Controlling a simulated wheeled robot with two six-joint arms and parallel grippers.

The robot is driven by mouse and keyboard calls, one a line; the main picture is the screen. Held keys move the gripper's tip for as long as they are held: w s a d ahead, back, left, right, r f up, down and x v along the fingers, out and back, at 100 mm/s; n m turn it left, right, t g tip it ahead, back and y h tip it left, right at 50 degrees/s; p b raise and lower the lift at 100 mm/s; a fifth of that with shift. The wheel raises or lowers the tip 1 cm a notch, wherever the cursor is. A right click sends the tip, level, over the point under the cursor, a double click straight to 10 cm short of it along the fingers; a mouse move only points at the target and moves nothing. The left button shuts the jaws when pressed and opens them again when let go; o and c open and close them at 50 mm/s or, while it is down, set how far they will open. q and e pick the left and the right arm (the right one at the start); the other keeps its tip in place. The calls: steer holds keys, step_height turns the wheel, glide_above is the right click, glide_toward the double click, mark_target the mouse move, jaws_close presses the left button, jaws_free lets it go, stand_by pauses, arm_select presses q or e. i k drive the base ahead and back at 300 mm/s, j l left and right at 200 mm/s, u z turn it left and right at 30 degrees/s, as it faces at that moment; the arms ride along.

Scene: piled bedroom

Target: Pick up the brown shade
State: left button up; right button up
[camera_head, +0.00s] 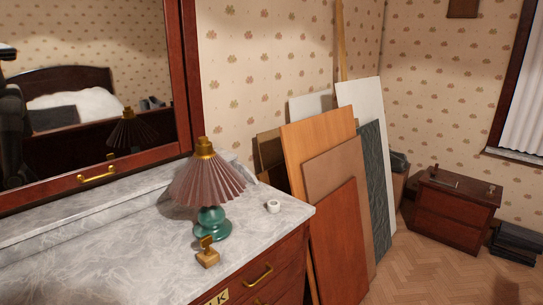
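The brown shade (207,180) is a pleated cone with a gold top (204,147). It sits on a green lamp base (211,223) that stands upright on the grey marble dresser top (130,245). The shade is also reflected in the mirror behind. Neither of my grippers shows in this view, and nothing is touching the shade.
The mirror frame (187,75) rises behind. Several boards (340,235) lean beyond the dresser. A nightstand (452,210) stands far right.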

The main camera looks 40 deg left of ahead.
mark_target(207, 180)
steer(key=i+l+u, duration=0.1)
steer(key=i+u, duration=0.15)
steer(key=i, duration=0.2)
steer(key=i+l+u, duration=0.15)
steer(key=i+u, duration=0.15)
steer(key=i, duration=0.15)
steer(key=i+l+u, duration=0.25)
steer(key=i, duration=0.15)
